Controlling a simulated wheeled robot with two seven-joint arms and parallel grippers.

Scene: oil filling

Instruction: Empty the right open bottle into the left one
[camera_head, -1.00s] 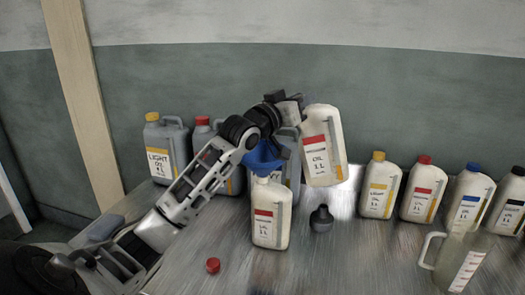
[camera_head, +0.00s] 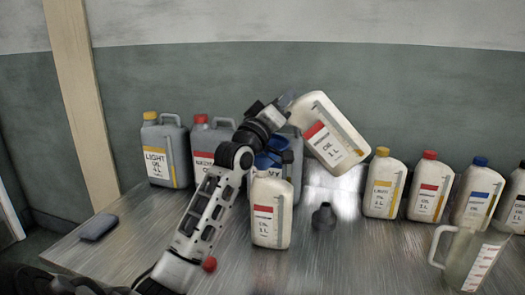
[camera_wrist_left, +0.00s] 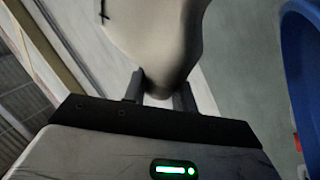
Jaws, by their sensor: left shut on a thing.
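My left gripper (camera_head: 288,101) is shut on a white bottle with a red "OIL 1 L" label (camera_head: 334,134). It holds this bottle above the table, tilted with its top to the left; the mouth cannot be made out. In the left wrist view the two fingers (camera_wrist_left: 159,90) grip the pale bottle (camera_wrist_left: 155,35). The left white bottle (camera_head: 271,214), also red-labelled, stands upright on the table. A blue funnel (camera_head: 267,161) shows at its top, partly hidden by my arm; its rim is at the right of the left wrist view (camera_wrist_left: 303,70). The right gripper is out of view.
Grey canisters (camera_head: 166,155) stand at the back left. Several white bottles (camera_head: 384,187) line the right side, with a clear measuring jug (camera_head: 468,258) in front. A dark stopper-like object (camera_head: 324,217) and a red cap (camera_head: 210,264) lie on the table. The front middle is clear.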

